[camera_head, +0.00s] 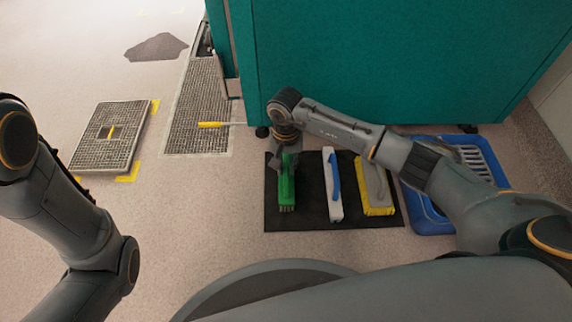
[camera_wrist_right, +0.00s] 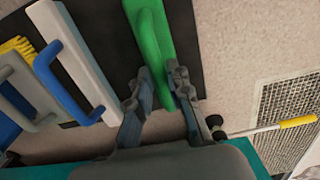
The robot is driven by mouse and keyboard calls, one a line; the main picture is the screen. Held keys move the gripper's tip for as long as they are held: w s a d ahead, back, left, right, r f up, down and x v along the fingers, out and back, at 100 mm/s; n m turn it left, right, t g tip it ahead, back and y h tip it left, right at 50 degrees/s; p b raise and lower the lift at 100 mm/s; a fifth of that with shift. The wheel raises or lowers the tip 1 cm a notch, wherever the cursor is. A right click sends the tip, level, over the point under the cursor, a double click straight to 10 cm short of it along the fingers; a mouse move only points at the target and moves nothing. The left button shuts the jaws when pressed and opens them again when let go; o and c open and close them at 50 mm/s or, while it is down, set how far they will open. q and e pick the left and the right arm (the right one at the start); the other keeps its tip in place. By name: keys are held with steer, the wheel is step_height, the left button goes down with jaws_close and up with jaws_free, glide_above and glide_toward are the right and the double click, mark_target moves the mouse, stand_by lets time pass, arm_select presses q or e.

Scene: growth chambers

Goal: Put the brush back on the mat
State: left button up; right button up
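The green brush (camera_head: 287,185) is at the left end of the black mat (camera_head: 310,222), with its bristles toward the mat's near edge. It also shows in the wrist view (camera_wrist_right: 152,42), over the dark mat. I cannot tell whether its underside touches the mat. My right gripper (camera_head: 283,165) reaches down at the brush's far end. In the wrist view its two fingers (camera_wrist_right: 160,82) are on either side of the green handle and appear closed on it. My left arm shows at the left; its gripper is out of view.
A white brush with a blue handle (camera_head: 332,185) and a yellow brush with a grey handle (camera_head: 375,185) lie on the mat. A blue tray (camera_head: 430,222) stands right of it. A teal cabinet (camera_head: 390,60) stands behind. A yellow-handled tool (camera_head: 212,125) lies over a floor grate (camera_head: 190,145).

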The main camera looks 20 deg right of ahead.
steer(key=shift+o, duration=1.4)
step_height(320, 180, up, 12)
steer(key=shift+w, duration=0.25)
